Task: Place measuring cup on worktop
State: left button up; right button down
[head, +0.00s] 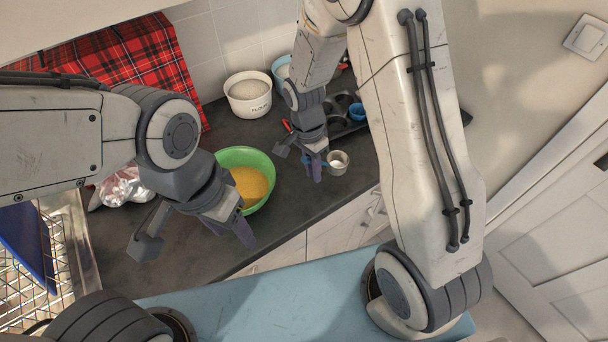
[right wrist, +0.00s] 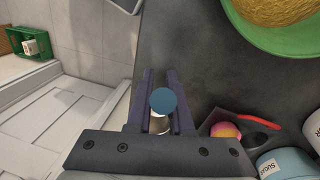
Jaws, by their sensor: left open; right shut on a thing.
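The measuring cup (head: 338,162) looks like a small round metal cup with a blue part beside it. It is just right of my right gripper (head: 313,166), over the dark worktop (head: 307,203) near its front edge. In the right wrist view the right gripper (right wrist: 160,85) is shut on it; a blue round piece (right wrist: 163,101) and a pale metal part show between the fingers. I cannot tell whether the cup touches the worktop. My left gripper (head: 197,238) is open and empty in front of the green bowl.
The green bowl (head: 226,156) holds yellow food. A flour tub (head: 248,95) and a dark muffin tin (head: 341,106) stand behind. Bare worktop lies between bowl and cup.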

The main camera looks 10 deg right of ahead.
jog(key=f, duration=0.1)
jog(key=a+f+p, duration=0.1)
jog(key=f, duration=0.1)
jog(key=w+a+f+p, duration=0.1)
jog(key=shift+a+f, duration=0.1)
jog(key=shift+f, duration=0.65)
jog(key=shift+f, duration=0.1)
jog(key=c, duration=0.8)
grip_release()
